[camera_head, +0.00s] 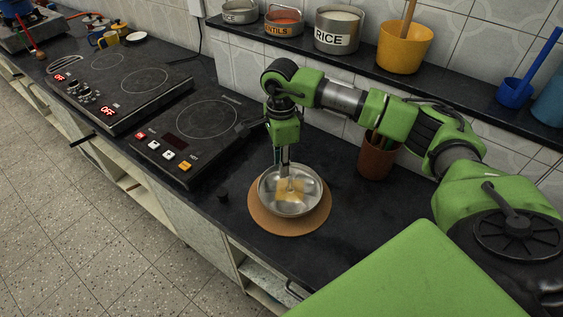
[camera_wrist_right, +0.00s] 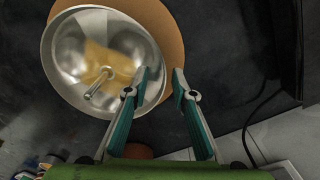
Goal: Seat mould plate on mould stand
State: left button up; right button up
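A round steel mould plate (camera_head: 309,184) with several hollows appears above a round brown mat (camera_head: 262,222) on the dark counter. A thin upright post (camera_wrist_right: 97,84), likely part of the mould stand, rises at the plate's middle; the rest of the stand is hidden. The plate also shows in the right wrist view (camera_wrist_right: 68,47), with a yellowish patch near its centre. My right gripper (camera_wrist_right: 163,72) points down at the plate's far rim, with a gap between its fingers. One finger overlaps the plate, the other is outside its rim. Contact is unclear. My left gripper is out of view.
A brown cup (camera_head: 377,160) stands behind the plate at the right. Two black cooktops (camera_head: 190,130) lie to the left. A shelf above holds steel tins (camera_head: 338,30), a yellow pot (camera_head: 404,47) and a blue ladle (camera_head: 514,92). The counter's front edge is close to the mat.

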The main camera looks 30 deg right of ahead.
notch_tip(320, 180, up, 12)
dwell(0.7)
jog(key=shift+w, duration=0.1)
